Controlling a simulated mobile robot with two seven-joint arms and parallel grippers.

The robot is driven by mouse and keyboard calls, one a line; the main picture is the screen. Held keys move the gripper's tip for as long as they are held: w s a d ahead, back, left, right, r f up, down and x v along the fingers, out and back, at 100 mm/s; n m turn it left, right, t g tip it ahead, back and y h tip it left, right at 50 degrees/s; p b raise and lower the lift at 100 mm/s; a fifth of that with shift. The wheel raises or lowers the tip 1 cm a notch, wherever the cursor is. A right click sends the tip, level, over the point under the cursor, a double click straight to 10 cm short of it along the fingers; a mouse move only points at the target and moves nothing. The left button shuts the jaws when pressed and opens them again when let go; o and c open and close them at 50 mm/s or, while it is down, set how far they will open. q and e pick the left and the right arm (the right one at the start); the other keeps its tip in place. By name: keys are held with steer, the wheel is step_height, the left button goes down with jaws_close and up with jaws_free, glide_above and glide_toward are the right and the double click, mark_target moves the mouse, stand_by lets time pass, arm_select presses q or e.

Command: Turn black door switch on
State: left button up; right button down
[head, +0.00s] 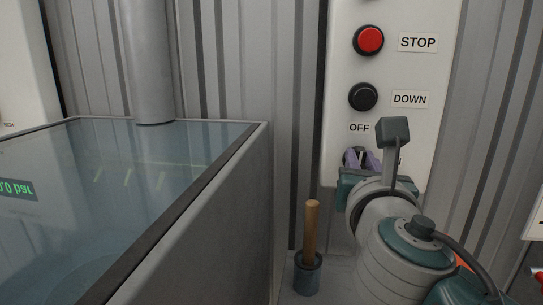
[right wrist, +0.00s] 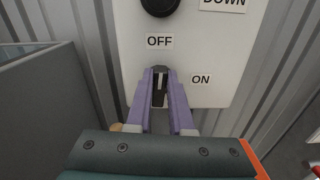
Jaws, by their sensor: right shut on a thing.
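The black door switch (right wrist: 158,97) is on the white panel (right wrist: 215,101), just below the OFF label (right wrist: 160,41) and left of the ON label (right wrist: 201,79). Its knob looks upright, with its pale mark toward OFF. My right gripper (right wrist: 160,76) has its two purple fingers on either side of the knob and is shut on it. In the head view the right gripper (head: 362,160) is at the panel's lower part and hides most of the switch. The ON label is hidden there behind my wrist. My left gripper is not in view.
Above the switch are a red STOP button (head: 369,40) and a black DOWN button (head: 363,97). A glass-topped tank (head: 225,200) stands at the left. A wooden handle (head: 312,228) stands in a dark holder (head: 307,275) between the tank and my arm. Corrugated wall is behind.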

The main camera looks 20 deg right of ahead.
steer(key=m, duration=0.2)
steer(key=m+b, duration=0.1)
steer(key=m, duration=0.1)
steer(key=shift+s+d+f, duration=0.1)
steer(key=shift+d+f, duration=0.05)
steer(key=shift+d, duration=0.05)
steer(key=shift+s+d+f+m+b, duration=0.15)
steer(key=shift+m+b, duration=0.75)
steer(key=shift+m, duration=1.25)
steer(key=shift+d+f+m+b, duration=0.15)
steer(key=shift+m+b, duration=0.8)
steer(key=shift+m, duration=1.25)
steer(key=shift+s+f+m+b, duration=0.15)
steer(key=shift+m+b, duration=0.75)
steer(key=shift+m, duration=1.25)
steer(key=shift+w, duration=0.1)
steer(key=c, duration=0.8)
jaws_free()
